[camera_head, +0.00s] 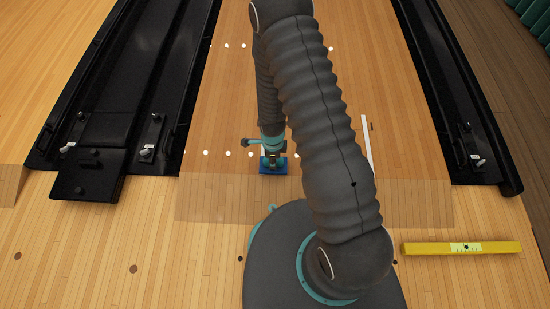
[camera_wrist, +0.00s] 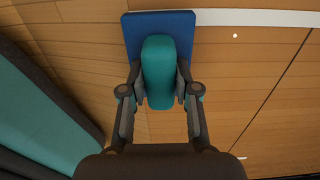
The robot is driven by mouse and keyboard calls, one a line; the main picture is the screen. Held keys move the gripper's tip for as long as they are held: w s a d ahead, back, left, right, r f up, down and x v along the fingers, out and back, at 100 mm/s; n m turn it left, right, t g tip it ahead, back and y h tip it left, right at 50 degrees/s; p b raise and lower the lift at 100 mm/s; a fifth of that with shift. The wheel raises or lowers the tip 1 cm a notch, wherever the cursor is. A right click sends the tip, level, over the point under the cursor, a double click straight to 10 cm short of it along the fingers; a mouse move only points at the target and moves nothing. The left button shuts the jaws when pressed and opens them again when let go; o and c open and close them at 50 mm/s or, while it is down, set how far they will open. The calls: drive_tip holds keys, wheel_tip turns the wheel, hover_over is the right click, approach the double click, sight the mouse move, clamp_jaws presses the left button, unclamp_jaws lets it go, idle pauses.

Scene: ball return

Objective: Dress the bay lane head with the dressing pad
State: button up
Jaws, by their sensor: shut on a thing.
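The dressing pad (camera_head: 278,166) has a flat blue base and shows low over the lane, just beyond the paler band at its near end. In the wrist view, the dressing pad (camera_wrist: 135,32) carries a teal block-shaped grip. My gripper (camera_wrist: 158,88) is shut on that grip, one finger on each side. In the head view my gripper (camera_head: 271,148) is directly above the pad. The lane head (camera_head: 225,200) is pale wood between two black gutters. I cannot tell whether the pad touches the wood. My arm hides part of the lane to the right.
The left gutter (camera_head: 130,70) and the right gutter (camera_head: 460,90) flank the lane. A yellow spirit level (camera_head: 461,248) lies on the floor at the front right. A white strip (camera_head: 367,145) and rows of white dots mark the lane. The front-left floor is mostly clear.

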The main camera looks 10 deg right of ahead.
drive_tip(key=shift+f+b, duration=0.3)
drive_tip(key=shift+f, duration=0.3)
